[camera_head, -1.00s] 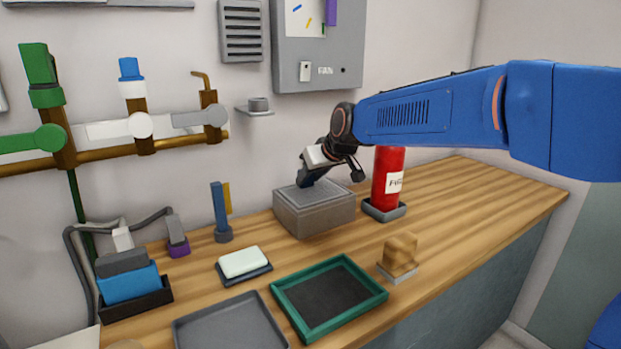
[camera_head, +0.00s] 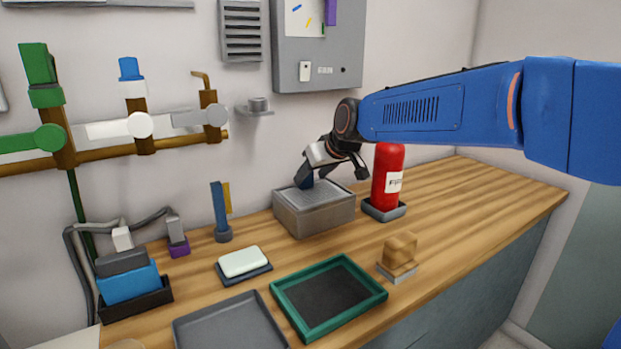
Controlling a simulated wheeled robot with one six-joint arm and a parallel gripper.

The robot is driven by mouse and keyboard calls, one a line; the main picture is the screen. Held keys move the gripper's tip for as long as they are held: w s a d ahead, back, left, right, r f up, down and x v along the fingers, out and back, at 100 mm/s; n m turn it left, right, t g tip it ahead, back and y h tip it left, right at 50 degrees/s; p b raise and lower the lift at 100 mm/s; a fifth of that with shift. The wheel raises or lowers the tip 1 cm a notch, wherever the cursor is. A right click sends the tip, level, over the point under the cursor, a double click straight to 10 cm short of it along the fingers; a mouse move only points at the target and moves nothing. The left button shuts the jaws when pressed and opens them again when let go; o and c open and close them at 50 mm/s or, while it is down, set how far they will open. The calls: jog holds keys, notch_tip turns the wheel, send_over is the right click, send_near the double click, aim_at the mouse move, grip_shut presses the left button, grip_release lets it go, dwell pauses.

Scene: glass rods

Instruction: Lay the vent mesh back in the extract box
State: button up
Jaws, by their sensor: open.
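The grey extract box (camera_head: 317,220) stands on the wooden counter against the wall, left of the red extinguisher. A light grey, finely textured panel, which looks like the vent mesh (camera_head: 325,193), lies level at the top of the box, within its rim. A small dark blue piece (camera_head: 307,182) shows at its back left; I cannot tell whether it is a grip on the mesh or part of my gripper. My gripper (camera_head: 333,176) is open, tilted just above the back of the box. Whether it touches the mesh is unclear.
The red extinguisher (camera_head: 387,177) stands in a grey tray close right of the box. A wooden block (camera_head: 400,250), a green-framed tray (camera_head: 341,328), a grey tray (camera_head: 230,325) and a soap-like white bar (camera_head: 243,262) are in front. The counter's right end is clear.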

jog(key=v, duration=1)
jog(key=shift+s, duration=0.1)
